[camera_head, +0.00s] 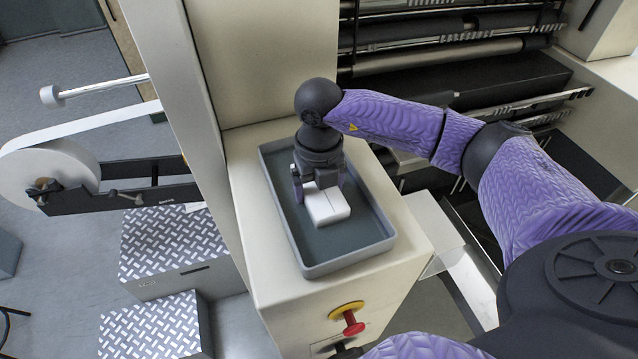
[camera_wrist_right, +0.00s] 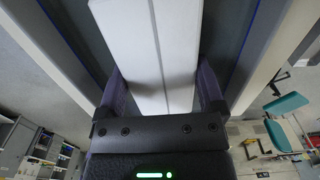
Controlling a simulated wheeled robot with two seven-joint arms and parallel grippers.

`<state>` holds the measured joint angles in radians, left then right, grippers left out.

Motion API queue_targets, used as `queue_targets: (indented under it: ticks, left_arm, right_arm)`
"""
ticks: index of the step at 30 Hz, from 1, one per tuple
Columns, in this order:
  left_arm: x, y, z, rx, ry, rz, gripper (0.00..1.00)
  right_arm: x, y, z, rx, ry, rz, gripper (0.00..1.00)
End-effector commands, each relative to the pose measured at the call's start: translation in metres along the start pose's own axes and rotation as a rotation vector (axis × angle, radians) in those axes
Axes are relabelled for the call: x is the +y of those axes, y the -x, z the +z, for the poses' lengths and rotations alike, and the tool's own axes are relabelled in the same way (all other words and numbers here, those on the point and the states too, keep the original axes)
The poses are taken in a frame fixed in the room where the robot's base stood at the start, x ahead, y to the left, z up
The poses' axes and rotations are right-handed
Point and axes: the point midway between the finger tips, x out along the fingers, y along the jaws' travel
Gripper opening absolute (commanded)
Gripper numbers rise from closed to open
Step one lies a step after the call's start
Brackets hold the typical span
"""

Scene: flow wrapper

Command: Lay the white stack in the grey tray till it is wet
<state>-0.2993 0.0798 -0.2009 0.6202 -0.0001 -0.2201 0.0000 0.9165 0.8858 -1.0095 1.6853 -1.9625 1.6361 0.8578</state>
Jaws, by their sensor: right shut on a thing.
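The white stack (camera_head: 328,207) is a white block with a seam along it, inside the outline of the grey tray (camera_head: 347,265). My right gripper (camera_head: 322,188) reaches down over the tray and is shut on the stack's rear part. In the right wrist view the white stack (camera_wrist_right: 150,45) runs between the two fingers of the right gripper (camera_wrist_right: 165,95). The tray has a raised rim and a dark blue-grey floor. I cannot tell whether the stack touches the floor. My left gripper is not in view.
The tray stands on a cream machine ledge (camera_head: 245,205) beside a tall cream column (camera_head: 205,110). A red button (camera_head: 352,325) on a yellow ring is on the ledge's front. Rollers and dark openings lie to the right. A white film roll (camera_head: 45,175) is at left.

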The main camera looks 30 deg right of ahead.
Motion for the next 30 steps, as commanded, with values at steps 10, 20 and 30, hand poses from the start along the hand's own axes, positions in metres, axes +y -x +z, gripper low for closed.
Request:
queue_targets:
  ticks: [10, 20, 30]
  left_arm:
    - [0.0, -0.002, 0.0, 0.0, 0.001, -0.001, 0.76]
    - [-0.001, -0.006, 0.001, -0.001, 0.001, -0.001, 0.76]
    - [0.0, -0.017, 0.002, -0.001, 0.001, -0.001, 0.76]
  right_arm:
    - [0.0, -0.003, 0.0, 0.0, 0.0, 0.0, 1.0]
    - [0.0, 0.016, 0.001, -0.004, 0.001, 0.002, 1.0]
    - [0.0, 0.09, 0.001, -0.002, 0.0, 0.0, 1.0]
